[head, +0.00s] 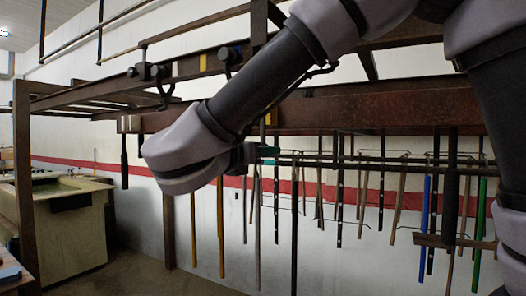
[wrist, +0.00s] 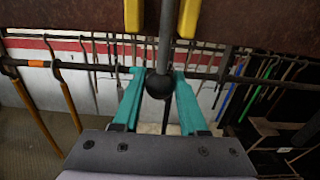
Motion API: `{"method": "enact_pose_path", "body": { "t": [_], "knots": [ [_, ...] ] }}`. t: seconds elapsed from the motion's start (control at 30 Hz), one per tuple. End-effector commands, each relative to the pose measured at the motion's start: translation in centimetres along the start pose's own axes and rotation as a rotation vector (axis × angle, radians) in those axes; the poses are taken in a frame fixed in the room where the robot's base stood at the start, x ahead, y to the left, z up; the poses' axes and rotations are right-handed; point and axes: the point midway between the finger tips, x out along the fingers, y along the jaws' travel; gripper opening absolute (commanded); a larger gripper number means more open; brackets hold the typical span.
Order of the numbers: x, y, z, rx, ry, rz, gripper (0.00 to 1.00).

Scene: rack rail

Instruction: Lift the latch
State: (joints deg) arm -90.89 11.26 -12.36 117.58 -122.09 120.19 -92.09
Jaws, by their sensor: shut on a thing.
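The latch (wrist: 165,38) shows in the wrist view as a grey upright bar with a dark round knob (wrist: 158,86) at its near end. It runs between two yellow pieces (wrist: 188,16) on a rusty brown beam. The teal fingers of my gripper (wrist: 159,76) stand on either side of the knob and are shut on it. In the head view my gripper (head: 268,153) shows only as a bit of teal beside my wrist, just below the brown beam (head: 390,108). The latch itself cannot be made out clearly there.
A thin horizontal rail (head: 390,163) with many hanging rods and tools runs to the right of my gripper. Dark hooks (head: 158,78) sit on the upper beam at left. A tan basin (head: 70,225) stands at far left. The floor below is open.

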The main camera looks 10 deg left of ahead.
Motion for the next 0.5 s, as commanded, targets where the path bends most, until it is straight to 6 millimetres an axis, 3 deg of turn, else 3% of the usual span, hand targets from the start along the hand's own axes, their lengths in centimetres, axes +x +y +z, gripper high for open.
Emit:
{"method": "enact_pose_path", "body": {
  "t": [0.5],
  "knots": [
    [-4.0, 0.1, 0.5, 0.001, 0.0, 0.002, 0.11]
  ]
}}
